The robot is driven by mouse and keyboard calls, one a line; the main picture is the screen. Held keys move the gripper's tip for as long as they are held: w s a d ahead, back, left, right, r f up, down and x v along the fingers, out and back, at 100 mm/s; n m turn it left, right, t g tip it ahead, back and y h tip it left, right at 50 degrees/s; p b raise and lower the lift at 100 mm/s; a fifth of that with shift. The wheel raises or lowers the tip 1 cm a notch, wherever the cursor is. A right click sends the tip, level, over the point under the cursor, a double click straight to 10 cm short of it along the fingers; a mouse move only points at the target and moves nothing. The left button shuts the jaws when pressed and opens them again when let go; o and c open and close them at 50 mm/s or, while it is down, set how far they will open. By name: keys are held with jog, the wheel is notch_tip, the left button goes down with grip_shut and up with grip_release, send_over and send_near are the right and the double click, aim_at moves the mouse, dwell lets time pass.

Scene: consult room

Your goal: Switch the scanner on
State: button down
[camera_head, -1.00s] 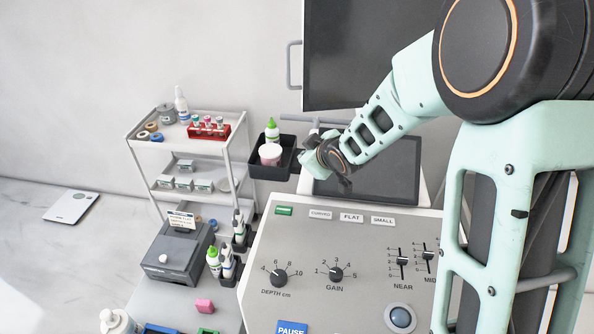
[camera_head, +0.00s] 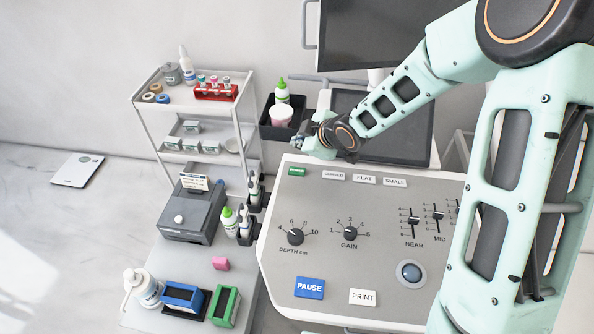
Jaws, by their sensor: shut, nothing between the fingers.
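The scanner's grey control panel (camera_head: 330,200) slopes toward me. A small green button (camera_head: 296,171) sits at its top left corner; its marking is too small to read. Beside it in a row are the white curved, flat (camera_head: 364,179) and small (camera_head: 395,182) keys. My gripper (camera_head: 300,143) is shut and empty, pointing left above the panel's back edge, just behind the green button in the picture. I cannot tell its height over the panel. The scanner's tilted lower screen (camera_head: 385,115) is dark, and my arm covers part of it. The large upper monitor (camera_head: 350,50) is dark too.
A black side bin (camera_head: 277,132) with a green-capped bottle and pink-white cup is close left of my gripper. The panel has knobs, sliders, a trackball (camera_head: 411,273), a blue pause key (camera_head: 309,288) and a print key (camera_head: 362,297). A trolley (camera_head: 160,105) stands at left.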

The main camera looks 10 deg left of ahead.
aim_at(298, 172)
jog(key=shift+f+b, duration=3.65)
jog(key=shift+f, duration=0.6)
jog(key=shift+f, duration=0.1)
jog(key=shift+f+b, duration=0.3)
jog(key=shift+b, duration=0.1)
jog(key=shift+f+b, duration=0.5)
jog(key=shift+r, duration=0.15)
jog(key=shift+r+p, duration=0.75)
jog(key=shift+p, duration=0.05)
notch_tip(298, 172, up, 5)
jog(key=p, duration=0.4)
jog(key=shift+p, duration=0.3)
